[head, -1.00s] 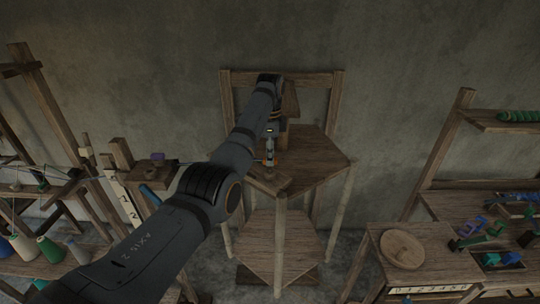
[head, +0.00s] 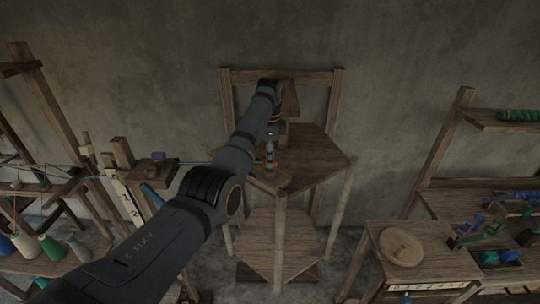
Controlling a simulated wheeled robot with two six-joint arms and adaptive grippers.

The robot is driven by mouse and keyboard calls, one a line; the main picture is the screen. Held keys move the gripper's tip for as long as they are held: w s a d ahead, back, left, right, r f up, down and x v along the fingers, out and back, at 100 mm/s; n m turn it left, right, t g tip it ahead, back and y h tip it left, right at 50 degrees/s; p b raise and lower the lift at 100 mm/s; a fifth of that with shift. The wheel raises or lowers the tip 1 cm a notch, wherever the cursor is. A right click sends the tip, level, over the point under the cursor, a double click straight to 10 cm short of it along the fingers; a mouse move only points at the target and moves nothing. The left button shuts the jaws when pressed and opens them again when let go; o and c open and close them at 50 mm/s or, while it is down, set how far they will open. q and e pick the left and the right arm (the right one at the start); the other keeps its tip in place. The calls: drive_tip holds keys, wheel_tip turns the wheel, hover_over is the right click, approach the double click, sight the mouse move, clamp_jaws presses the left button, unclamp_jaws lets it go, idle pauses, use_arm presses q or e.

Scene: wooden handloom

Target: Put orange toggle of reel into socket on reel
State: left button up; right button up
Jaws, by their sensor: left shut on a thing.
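The reel is a wooden stand (head: 318,160) at the centre, with a six-sided top board, a lower board and thin upright posts. My left gripper (head: 270,158) points down over the front left part of the top board, near a small wooden block (head: 268,182) at its edge. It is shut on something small. A hint of orange shows at its fingertips, but the toggle's shape is too small to make out. I cannot make out the socket; my left arm covers part of the reel. My right gripper is not in view.
A loom frame with a small wooden platform (head: 153,170) and thread cones (head: 52,247) stands at the left. At the right, a bench carries a round wooden disc (head: 401,247) and coloured parts. Open floor lies between reel and bench.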

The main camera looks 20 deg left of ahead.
use_arm(q)
drive_tip(key=shift+f, duration=0.25)
drive_tip(key=shift+f, duration=0.1)
drive_tip(key=shift+f, duration=0.6)
idle(0.5)
drive_tip(key=o, duration=1.4)
drive_tip(key=shift+c, duration=0.2)
